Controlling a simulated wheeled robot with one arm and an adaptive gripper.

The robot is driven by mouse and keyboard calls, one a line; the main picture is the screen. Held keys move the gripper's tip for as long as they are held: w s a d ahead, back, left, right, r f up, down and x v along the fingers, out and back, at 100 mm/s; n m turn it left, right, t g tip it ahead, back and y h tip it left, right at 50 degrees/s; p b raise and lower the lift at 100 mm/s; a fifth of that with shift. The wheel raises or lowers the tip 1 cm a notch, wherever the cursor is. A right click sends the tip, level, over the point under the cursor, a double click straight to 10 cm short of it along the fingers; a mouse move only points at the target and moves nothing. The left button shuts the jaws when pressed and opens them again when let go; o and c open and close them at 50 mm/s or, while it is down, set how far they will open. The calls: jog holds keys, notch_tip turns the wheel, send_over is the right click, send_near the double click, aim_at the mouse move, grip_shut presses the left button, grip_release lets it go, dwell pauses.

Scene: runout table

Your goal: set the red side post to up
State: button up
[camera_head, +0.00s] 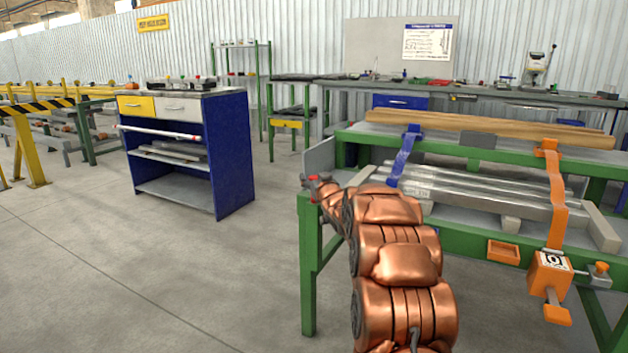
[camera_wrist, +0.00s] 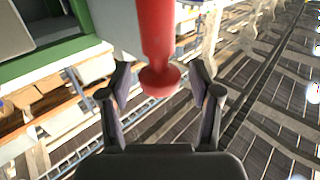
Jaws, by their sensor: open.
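The red side post (camera_wrist: 157,45) comes down from the top of the wrist view and ends in a round red knob. The knob lies between the two fingers of my gripper (camera_wrist: 160,72) in the picture, with a gap showing on both sides. My gripper is open and holds nothing. In the head view a small red part (camera_head: 312,179) shows at the left end of the green-framed table (camera_head: 309,262). My copper arm reaches to that corner and hides most of the gripper and the post's mount.
Metal bars (camera_head: 480,190) lie on the table under a blue strap (camera_head: 403,155) and an orange strap (camera_head: 556,185). An orange ratchet box (camera_head: 548,272) hangs at the front right. A blue cabinet (camera_head: 231,150) stands left, with clear floor between.

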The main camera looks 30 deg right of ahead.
grip_shut()
dwell(0.6)
